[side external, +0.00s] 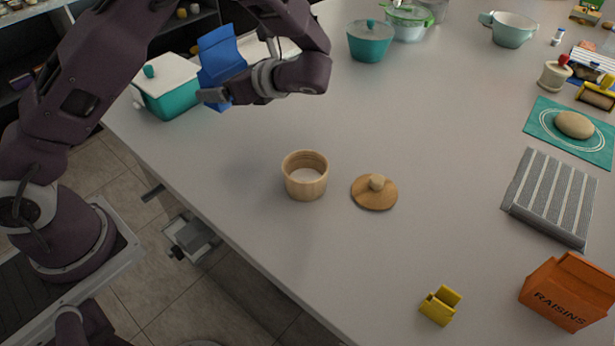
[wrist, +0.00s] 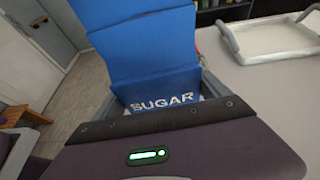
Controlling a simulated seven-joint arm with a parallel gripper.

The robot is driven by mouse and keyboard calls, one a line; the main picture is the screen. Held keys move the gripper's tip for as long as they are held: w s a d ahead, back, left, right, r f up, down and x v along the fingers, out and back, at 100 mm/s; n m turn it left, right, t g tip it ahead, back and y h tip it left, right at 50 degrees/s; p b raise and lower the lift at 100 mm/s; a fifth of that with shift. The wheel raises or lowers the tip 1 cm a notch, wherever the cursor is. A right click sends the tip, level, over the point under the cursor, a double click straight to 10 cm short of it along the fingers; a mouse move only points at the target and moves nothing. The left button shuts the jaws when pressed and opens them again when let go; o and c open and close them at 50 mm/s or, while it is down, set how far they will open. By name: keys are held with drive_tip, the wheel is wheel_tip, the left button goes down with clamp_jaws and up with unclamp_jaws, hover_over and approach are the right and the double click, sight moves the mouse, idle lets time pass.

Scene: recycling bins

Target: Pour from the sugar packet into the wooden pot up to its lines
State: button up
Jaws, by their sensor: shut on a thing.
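The blue sugar packet (side external: 221,62) is held in my gripper (side external: 214,92), tilted, above the table at the back left. In the wrist view the packet (wrist: 150,60) fills the space between the fingers, with the word SUGAR facing the camera. The wooden pot (side external: 304,178) stands upright and open on the table, in front and to the right of the packet, well apart from it. Some pale inside shows, but I cannot tell whether it is sugar or the bottom. Its round wooden lid (side external: 374,193) lies on the table to the right of the pot.

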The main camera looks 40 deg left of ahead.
drive_tip(key=s+d+m+t, duration=0.1)
drive_tip(key=d, duration=0.6)
drive_tip(key=s+d+f+m+t, duration=0.1)
drive_tip(key=s+d+m+t, duration=0.1)
drive_tip(key=d, duration=0.5)
drive_tip(key=s+d+f+m+t, duration=0.1)
drive_tip(key=s+d+t, duration=0.1)
drive_tip(key=d, duration=0.6)
drive_tip(key=shift+s+f+m+h, duration=0.1)
drive_tip(key=shift+f+m+h, duration=0.1)
drive_tip(key=shift+m+h, duration=0.1)
drive_tip(key=s+a+r+m+g+y, duration=0.1)
drive_tip(key=s+m+g+y, duration=0.3)
drive_tip(key=m, duration=0.7)
drive_tip(key=shift+s+a+r+m+g, duration=0.35)
drive_tip(key=shift+s+r+g, duration=0.25)
drive_tip(key=shift+s, duration=0.2)
